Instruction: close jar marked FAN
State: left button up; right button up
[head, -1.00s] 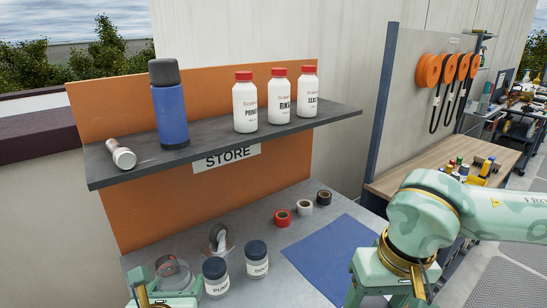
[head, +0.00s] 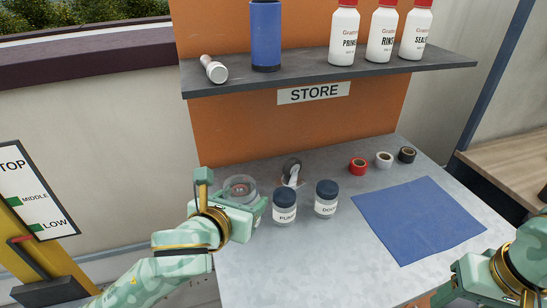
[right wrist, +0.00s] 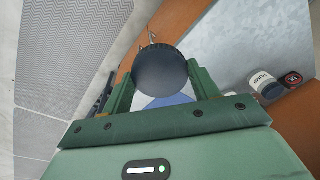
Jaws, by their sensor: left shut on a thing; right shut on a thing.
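An uncapped clear jar (head: 240,186) with something reddish inside stands at the bench's left side in the head view. My left gripper (head: 232,203) is shut on it; the gripper hides its front, so no marking can be read. A dark round lid (right wrist: 161,68) shows in the right wrist view between the fingers of my right gripper (right wrist: 162,88), which is shut on it. In the head view only part of my right gripper (head: 468,284) shows at the lower right, and the lid does not show.
Lidded jars marked PUMP (head: 284,208) and DOOR (head: 326,199) stand right of the uncapped jar. Red, white and black rolls (head: 384,159) lie farther right. The blue mat (head: 418,220) is bare. The STORE shelf (head: 400,68) overhangs the back.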

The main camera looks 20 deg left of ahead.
pick_arm(q)
jog(key=s+d+f+m+g+h, duration=0.1)
jog(key=d+m+h, duration=0.3)
jog(key=d, duration=0.3)
jog(key=s+d+m+g+h, duration=0.1)
jog(key=d+m+g+h, duration=0.1)
jog(key=d, duration=0.6)
jog(key=m+h, duration=0.1)
jog(key=h, duration=0.1)
jog(key=shift+f+m+h, duration=0.3)
jog(key=shift+f+m, duration=0.1)
pick_arm(e)
jog(key=shift+w+a+r, duration=0.1)
jog(key=shift+r, duration=0.1)
jog(key=w+a+r, duration=0.1)
jog(key=a+r, duration=0.3)
jog(key=a, duration=0.4)
jog(key=w+a+r, duration=0.2)
jog(key=a+r, duration=0.3)
jog(key=a, duration=0.4)
jog(key=w+a+r+n+h, duration=0.1)
jog(key=a+r, duration=0.3)
jog(key=a, duration=0.4)
jog(key=shift+w+a+r+g, duration=0.3)
jog(key=shift+w+r+g, duration=0.1)
jog(key=shift+w, duration=0.35)
